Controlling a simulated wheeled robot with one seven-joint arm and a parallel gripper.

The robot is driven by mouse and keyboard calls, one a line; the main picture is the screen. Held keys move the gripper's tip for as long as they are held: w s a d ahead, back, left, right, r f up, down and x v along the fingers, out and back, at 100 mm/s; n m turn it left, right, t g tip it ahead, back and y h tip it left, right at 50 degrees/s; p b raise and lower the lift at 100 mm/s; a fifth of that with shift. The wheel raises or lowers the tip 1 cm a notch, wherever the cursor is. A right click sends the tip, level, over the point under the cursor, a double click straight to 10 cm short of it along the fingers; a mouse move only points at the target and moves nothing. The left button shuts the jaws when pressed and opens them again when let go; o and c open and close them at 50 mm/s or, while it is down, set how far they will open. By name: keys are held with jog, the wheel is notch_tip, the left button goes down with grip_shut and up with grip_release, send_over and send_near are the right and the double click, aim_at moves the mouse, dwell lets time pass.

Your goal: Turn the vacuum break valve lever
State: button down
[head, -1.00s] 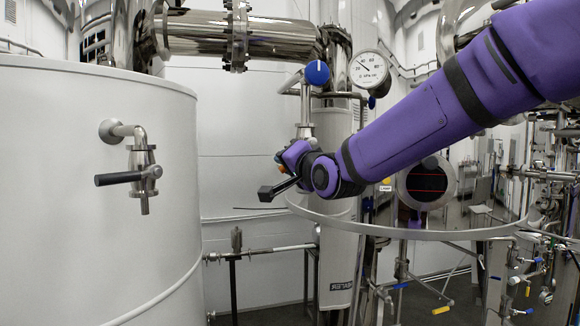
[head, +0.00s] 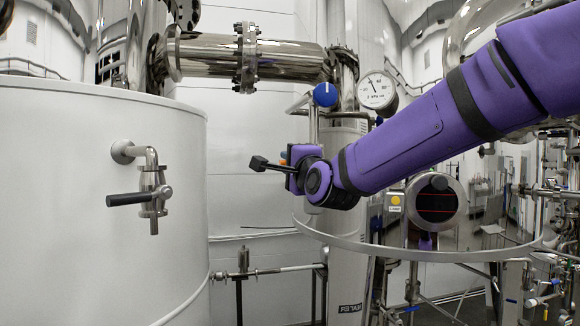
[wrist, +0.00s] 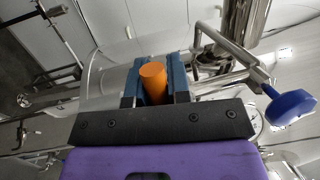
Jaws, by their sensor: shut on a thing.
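The orange lever handle (wrist: 153,82), which I take for the vacuum break valve lever, stands between the blue fingers of my gripper (wrist: 150,86) in the wrist view. My gripper is shut on it. The valve body and most of the lever are hidden behind my gripper and wrist. The blue knob also shows at the right of the wrist view (wrist: 290,107).
A large white tank (head: 95,200) with a black-handled valve (head: 150,198) stands at the left. A pressure gauge (head: 377,90) and steel pipe (head: 205,55) are above. A curved rim (head: 420,252) runs below my arm. The space between tank and gripper is clear.

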dwell(0.4)
jog(key=c, duration=1.4)
grip_release()
jog(key=shift+o, duration=0.2)
jog(key=v, duration=1)
jog(key=shift+s+d, duration=0.25)
jog(key=shift+s, duration=0.1)
